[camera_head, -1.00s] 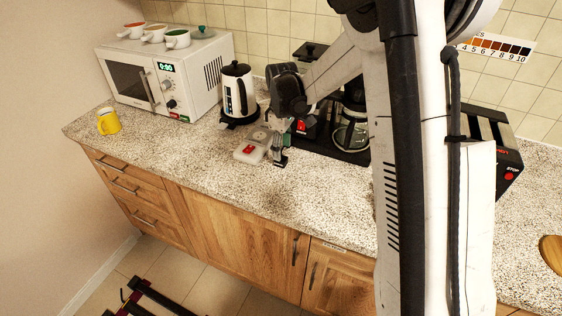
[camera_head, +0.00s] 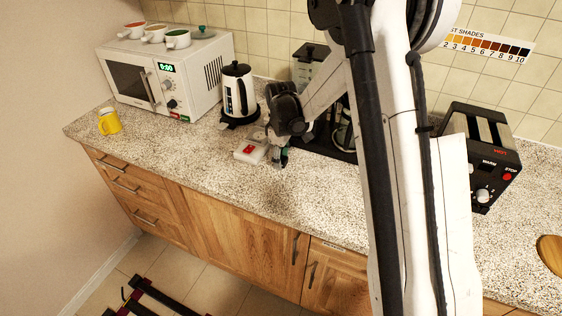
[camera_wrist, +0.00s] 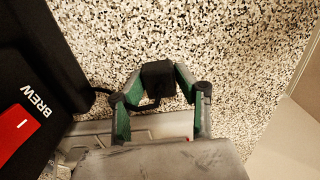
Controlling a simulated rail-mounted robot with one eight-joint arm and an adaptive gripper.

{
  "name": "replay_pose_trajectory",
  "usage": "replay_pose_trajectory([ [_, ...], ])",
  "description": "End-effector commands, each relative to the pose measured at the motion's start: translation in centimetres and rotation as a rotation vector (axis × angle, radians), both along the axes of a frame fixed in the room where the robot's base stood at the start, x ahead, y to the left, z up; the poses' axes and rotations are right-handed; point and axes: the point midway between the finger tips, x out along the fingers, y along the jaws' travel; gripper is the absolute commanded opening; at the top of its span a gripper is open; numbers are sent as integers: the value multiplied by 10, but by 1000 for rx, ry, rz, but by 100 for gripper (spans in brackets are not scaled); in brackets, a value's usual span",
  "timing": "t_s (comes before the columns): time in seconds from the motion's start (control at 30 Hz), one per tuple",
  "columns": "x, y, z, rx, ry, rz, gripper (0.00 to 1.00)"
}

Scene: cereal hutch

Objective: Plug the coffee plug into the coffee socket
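The coffee plug (camera_wrist: 158,76) is a small black block between my gripper's green-padded fingertips in the wrist view, with both tips against its sides. A thin black cable runs from it left towards the coffee machine. My gripper (camera_wrist: 157,82) appears shut on it over the speckled counter. In the head view my gripper (camera_head: 281,158) is low over the counter, just right of a white socket box (camera_head: 241,155) with a red switch; the wrist hides much of it.
The black coffee machine (camera_head: 309,62) stands behind my arm; its red BREW switch (camera_wrist: 14,130) is close to my gripper. A kettle (camera_head: 238,92) and microwave (camera_head: 165,75) stand to the left, a toaster (camera_head: 486,160) to the right. The front counter (camera_head: 210,165) is clear.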

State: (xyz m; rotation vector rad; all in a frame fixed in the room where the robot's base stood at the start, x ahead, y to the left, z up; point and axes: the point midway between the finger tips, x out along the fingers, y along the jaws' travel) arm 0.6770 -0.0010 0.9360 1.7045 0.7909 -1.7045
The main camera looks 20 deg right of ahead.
Motion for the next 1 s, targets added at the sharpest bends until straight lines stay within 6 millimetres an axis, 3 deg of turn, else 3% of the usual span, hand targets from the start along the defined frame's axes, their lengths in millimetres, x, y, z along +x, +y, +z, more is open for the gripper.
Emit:
replay_pose_trajectory([
  [0.03,0,0,0,0,0,0,23],
  [0.17,0,0,0,0,0,0,5],
  [0.57,0,0,6,0,0,0,5],
  [0.83,-1,0,42,0,0,0,5],
  [1.0,-19,38,64,0,0,6,5],
])
